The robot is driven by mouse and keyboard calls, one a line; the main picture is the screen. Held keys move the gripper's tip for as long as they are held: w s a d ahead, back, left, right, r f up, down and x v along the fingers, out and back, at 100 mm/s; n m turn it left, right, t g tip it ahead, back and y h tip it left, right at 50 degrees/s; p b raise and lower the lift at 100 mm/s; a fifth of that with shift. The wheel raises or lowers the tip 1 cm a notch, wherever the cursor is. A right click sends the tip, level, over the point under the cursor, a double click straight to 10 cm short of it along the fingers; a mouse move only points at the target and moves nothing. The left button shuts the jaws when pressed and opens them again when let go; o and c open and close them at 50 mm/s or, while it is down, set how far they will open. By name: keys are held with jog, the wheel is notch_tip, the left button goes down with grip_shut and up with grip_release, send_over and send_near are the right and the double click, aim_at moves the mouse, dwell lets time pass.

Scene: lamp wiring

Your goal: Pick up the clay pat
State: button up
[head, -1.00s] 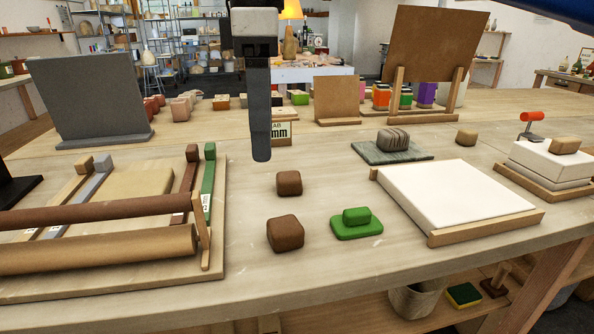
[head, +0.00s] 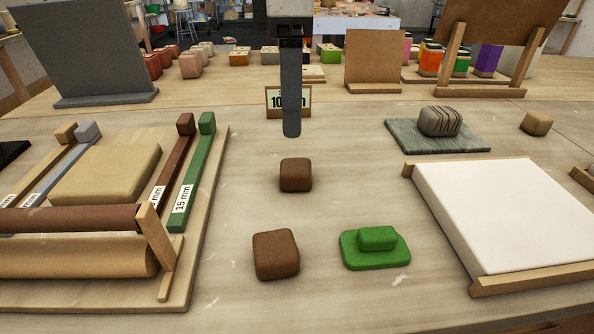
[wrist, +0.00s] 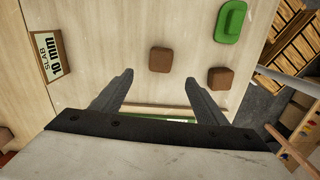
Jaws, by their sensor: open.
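A flat, pale tan clay pat (head: 105,172) lies on the wooden board at the left in the head view, between two pairs of thickness strips. I do not make it out in the wrist view. My gripper (head: 291,130) hangs above the table to the right of that board, seen edge-on in the head view. In the wrist view my gripper (wrist: 158,77) is open, its two fingers spread with nothing between the tips. Two brown clay blocks, a smaller (head: 296,175) and a larger (head: 276,254), sit on the table nearer than my gripper.
A rolling pin (head: 70,258) lies across the board's near end. A green block on a green base (head: 376,248) and a white slab (head: 510,215) stand to the right. A striped lump (head: 440,121) sits on a grey slab. A "10 mm" sign (head: 288,101) stands behind my gripper.

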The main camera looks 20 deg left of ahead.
send_over(296, 165)
jog(key=f, duration=0.6)
jog(key=shift+a+f, duration=0.15)
jog(key=shift+a, duration=0.1)
jog(key=shift+d+f, duration=0.2)
jog(key=shift+f, duration=2.65)
jog(key=c, duration=1.3)
